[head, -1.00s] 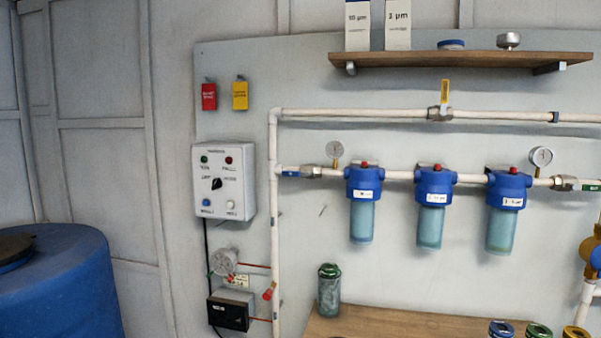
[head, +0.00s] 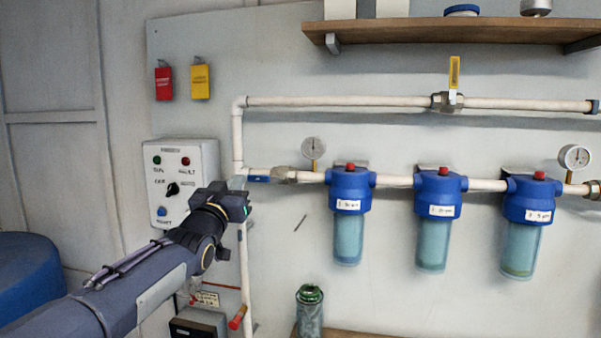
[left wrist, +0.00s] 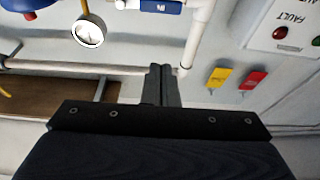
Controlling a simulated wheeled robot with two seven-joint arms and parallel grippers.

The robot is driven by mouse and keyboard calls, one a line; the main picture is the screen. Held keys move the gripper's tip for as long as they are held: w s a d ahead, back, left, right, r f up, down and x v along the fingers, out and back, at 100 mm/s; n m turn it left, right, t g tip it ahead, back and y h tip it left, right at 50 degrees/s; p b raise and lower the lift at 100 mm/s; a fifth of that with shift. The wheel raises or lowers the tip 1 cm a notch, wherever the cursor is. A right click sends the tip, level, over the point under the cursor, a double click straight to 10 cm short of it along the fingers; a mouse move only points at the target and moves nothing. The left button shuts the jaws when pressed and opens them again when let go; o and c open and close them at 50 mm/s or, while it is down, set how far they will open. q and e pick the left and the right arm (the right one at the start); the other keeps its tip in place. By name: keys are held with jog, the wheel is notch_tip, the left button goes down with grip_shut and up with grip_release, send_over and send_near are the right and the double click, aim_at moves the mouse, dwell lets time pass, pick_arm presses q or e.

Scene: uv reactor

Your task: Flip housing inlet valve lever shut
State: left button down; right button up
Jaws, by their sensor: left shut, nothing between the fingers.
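The housing inlet valve (head: 284,175) is a metal valve body on the lower white pipe, left of the first blue filter housing. Its blue lever (head: 258,179) lies level along the pipe, pointing left. In the left wrist view, which is turned over, the blue lever (left wrist: 160,6) shows at the top edge. My left gripper (head: 242,190) is just left of and slightly below the lever's end in the picture. Its fingers (left wrist: 160,72) are shut with nothing between them and appear apart from the lever. My right gripper is not in view.
A control box (head: 181,160) is on the wall behind my left arm. The vertical pipe (head: 238,140) runs near the gripper. A gauge (head: 313,149) stands above the inlet pipe. The blue filter housings (head: 350,187) hang to the right. A bypass valve with a yellow lever (head: 454,73) sits on the upper pipe.

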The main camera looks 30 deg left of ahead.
aim_at(254, 175)
pick_arm(q)
jog(key=shift+w+d+r, duration=0.15)
jog(key=shift+w+r, duration=0.15)
jog(key=shift+w, duration=0.1)
jog(key=p+x, duration=0.5)
jog(key=x, duration=0.4)
jog(key=shift+w+f, duration=0.2)
jog(key=shift+f, duration=0.7)
jog(key=shift+w+f, duration=0.2)
jog(key=shift+f, duration=0.7)
